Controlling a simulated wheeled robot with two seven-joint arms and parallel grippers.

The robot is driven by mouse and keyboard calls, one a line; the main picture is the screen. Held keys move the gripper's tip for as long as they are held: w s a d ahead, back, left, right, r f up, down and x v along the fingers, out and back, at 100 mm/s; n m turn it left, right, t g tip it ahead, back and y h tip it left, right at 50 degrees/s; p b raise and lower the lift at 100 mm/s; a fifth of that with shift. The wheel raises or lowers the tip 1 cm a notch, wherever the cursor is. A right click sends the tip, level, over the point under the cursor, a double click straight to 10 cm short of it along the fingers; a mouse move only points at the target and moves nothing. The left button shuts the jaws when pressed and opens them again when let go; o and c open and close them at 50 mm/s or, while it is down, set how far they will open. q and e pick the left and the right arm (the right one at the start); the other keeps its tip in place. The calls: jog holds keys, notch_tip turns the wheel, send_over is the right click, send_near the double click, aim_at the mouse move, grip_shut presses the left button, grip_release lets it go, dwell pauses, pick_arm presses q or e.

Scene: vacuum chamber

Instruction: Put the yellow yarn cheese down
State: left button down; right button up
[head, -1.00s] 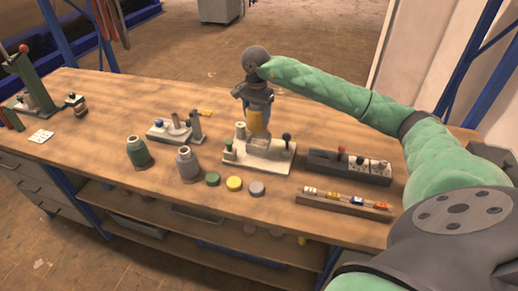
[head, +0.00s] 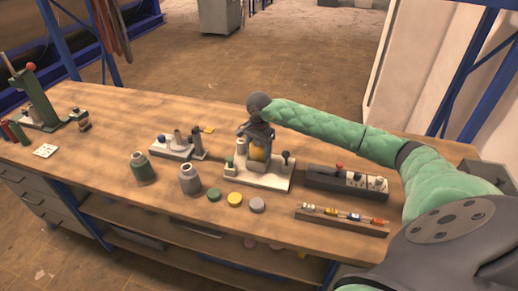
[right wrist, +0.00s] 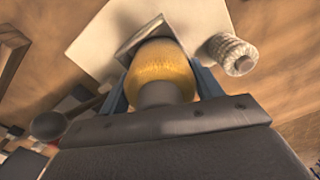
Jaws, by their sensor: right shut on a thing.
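The yellow yarn cheese (head: 258,153) is between the fingers of my right gripper (head: 257,149), low over the white base plate (head: 268,181). In the right wrist view the yellow cheese (right wrist: 163,68) fills the space between the fingers, its winding facing a grey angular piece (right wrist: 140,38) on the plate. I cannot tell whether the cheese touches that piece. A white cheese (right wrist: 232,52) stands on the plate beside it, apart from the yellow one. My left gripper is not in view.
A dark-knobbed post (head: 286,157) and a small green piece (head: 229,164) stand on the plate. A dark box (head: 346,182) and a tray of small coloured pieces (head: 342,219) lie right.

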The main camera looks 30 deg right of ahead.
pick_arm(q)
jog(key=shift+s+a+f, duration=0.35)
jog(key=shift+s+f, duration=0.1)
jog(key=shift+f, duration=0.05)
pick_arm(e)
jog(key=shift+f, duration=0.65)
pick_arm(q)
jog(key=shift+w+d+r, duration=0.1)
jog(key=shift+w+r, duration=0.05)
pick_arm(e)
jog(key=shift+f, duration=0.15)
jog(key=o, duration=0.8)
jog(key=shift+c, duration=0.2)
jog(key=shift+o, duration=1.4)
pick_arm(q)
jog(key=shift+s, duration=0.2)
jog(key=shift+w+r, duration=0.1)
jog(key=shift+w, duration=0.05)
pick_arm(e)
jog(key=shift+r, duration=0.2)
